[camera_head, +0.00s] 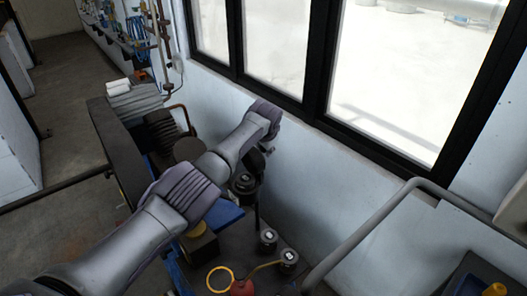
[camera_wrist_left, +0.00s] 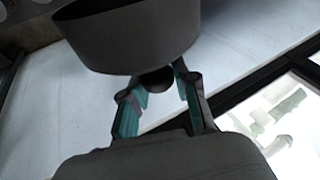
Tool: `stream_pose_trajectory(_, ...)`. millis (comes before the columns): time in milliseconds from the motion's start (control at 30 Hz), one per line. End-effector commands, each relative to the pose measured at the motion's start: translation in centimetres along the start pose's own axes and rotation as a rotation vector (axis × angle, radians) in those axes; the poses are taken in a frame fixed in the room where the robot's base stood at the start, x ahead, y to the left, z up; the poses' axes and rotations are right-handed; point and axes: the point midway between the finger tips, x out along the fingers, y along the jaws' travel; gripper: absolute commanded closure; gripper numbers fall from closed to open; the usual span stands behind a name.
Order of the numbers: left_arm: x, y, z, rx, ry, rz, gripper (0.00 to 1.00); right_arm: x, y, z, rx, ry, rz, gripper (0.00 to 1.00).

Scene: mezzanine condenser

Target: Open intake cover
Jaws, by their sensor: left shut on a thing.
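My left gripper (camera_head: 266,146) is at the end of my left arm, close to the pale wall below the window, and shows small and dark. In the left wrist view its two teal-padded fingers (camera_wrist_left: 160,98) are shut on a dark round knob (camera_wrist_left: 157,80). A large dark grey, cup-shaped piece (camera_wrist_left: 130,38) with a curved rim is right beyond the fingers, next to the knob. It may be the intake cover, but I cannot tell surely. In the head view my arm hides much of the machine around the gripper. My right gripper is not in view.
Black round fittings (camera_head: 245,183) stand below the gripper. A yellow ring (camera_head: 220,279) and a red piece (camera_head: 242,288) are lower down. A grey pipe rail (camera_head: 375,222) runs at the right. The black window frame (camera_head: 315,65) is close behind.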

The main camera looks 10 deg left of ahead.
Motion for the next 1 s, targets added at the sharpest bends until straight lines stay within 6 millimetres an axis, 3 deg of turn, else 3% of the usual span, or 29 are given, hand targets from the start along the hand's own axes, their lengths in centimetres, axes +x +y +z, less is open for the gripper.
stream_pose_trajectory(200, 0.52, 0.63, -0.20, 0.002, 0.005, 0.007, 1.00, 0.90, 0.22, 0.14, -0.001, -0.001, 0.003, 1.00)
stream_pose_trajectory(767, 0.69, 0.88, -0.13, 0.000, 0.001, 0.012, 1.00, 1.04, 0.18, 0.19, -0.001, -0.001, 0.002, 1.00)
stream_pose_trajectory(800, 0.70, 0.89, -0.12, 0.000, 0.001, 0.012, 0.67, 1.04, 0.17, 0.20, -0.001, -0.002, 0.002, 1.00)
stream_pose_trajectory(933, 0.69, 0.79, -0.06, 0.000, -0.001, 0.011, 0.45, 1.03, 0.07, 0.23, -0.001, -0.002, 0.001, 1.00)
stream_pose_trajectory(1000, 0.65, 0.69, -0.07, 0.000, -0.001, 0.009, 0.45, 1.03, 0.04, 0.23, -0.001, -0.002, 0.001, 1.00)
